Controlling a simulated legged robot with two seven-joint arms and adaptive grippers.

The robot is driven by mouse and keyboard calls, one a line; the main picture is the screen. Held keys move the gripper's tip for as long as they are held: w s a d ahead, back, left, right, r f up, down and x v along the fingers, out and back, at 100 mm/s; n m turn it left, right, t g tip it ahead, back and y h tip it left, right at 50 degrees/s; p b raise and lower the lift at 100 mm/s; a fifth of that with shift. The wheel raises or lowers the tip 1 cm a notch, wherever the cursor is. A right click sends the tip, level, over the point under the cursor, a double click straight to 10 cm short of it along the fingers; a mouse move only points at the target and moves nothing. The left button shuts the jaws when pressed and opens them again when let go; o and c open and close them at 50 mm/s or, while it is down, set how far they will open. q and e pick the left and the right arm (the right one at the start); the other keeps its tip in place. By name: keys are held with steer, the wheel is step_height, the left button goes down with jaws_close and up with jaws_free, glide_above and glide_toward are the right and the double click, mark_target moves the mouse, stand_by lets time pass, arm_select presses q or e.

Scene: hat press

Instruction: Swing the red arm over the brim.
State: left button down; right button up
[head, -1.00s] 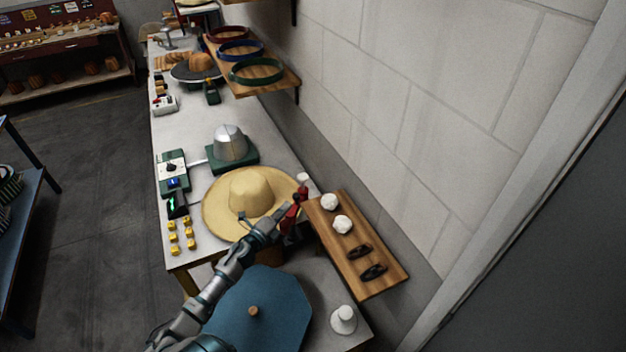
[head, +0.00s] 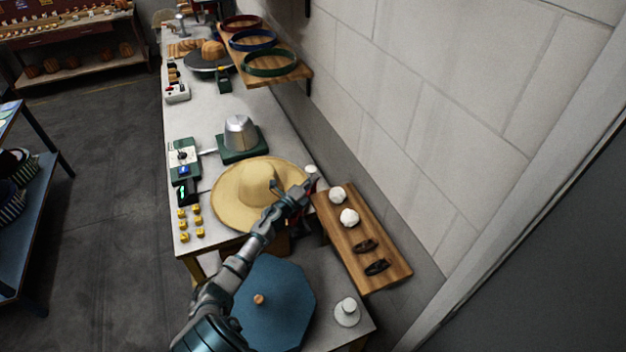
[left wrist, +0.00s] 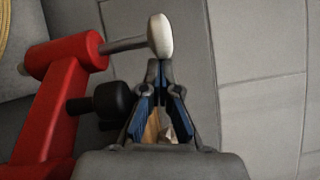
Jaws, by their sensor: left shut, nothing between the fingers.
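The straw hat (head: 240,197) lies brim-down on the bench; its brim edge shows at the upper left of the left wrist view (left wrist: 5,25). The red arm (left wrist: 62,100) stands beside the brim on the wall side. A metal rod with a white knob (left wrist: 160,37) sticks out from its top; the knob also shows in the head view (head: 311,170). In the head view my left arm hides most of the red arm. My left gripper (head: 309,184) is shut and empty, its tips (left wrist: 160,66) close to the knob; contact is unclear. My right gripper is not in view.
A wooden shelf (head: 345,228) with white and dark pieces sits close to the right of my gripper, against the wall. A blue octagonal plate (head: 285,285) and a white knobbed piece (head: 347,312) are in front. A metal hat block (head: 240,133) stands behind the hat.

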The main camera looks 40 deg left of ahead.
arm_select(q)
steer(key=shift+d, duration=0.25)
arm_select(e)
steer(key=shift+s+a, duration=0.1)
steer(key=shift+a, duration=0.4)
arm_select(q)
steer(key=shift+a+r, duration=0.1)
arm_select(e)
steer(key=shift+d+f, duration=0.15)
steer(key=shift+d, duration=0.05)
